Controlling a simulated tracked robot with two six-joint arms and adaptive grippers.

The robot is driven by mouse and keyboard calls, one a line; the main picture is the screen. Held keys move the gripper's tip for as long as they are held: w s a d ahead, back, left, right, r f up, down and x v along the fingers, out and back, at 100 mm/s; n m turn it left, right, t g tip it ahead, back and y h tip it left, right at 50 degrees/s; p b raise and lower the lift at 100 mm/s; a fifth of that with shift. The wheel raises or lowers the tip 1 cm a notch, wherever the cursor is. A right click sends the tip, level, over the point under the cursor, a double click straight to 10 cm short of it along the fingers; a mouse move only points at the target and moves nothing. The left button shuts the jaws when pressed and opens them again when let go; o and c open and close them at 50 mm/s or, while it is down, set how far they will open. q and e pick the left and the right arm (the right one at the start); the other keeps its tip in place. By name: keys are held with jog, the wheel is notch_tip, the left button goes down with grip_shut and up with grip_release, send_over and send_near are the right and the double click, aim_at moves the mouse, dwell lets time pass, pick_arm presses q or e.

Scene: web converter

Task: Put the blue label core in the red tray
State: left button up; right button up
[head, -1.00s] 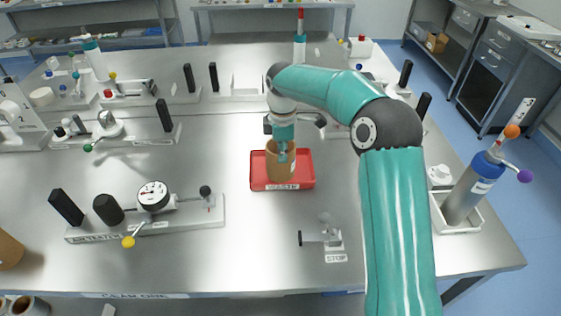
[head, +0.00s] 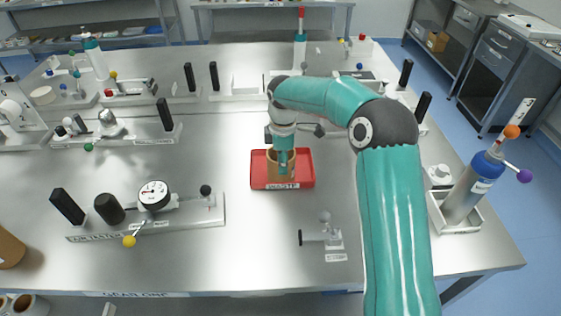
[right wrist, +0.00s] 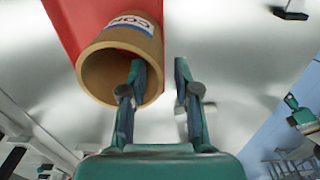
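The label core, a tan tube (head: 290,163) with a white and blue label (right wrist: 133,24), stands in the red tray (head: 305,181), marked WASTE. The tray also shows in the right wrist view (right wrist: 68,22), under the core (right wrist: 92,75), whose open mouth faces the camera. My right gripper (head: 283,168) is low over the tray at the core. In the right wrist view the fingers (right wrist: 160,72) are apart. One overlaps the core's mouth, the other is outside its wall with a visible gap. My left gripper is not in view.
An air tester (head: 150,220) with black posts and a gauge is left of the tray. A small stop fixture (head: 322,236) is in front right. A blue-topped cylinder (head: 470,190) stands in a white holder at the right edge. Bare table lies between.

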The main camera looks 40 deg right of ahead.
notch_tip(320, 180, up, 12)
dwell(0.6)
dwell(0.5)
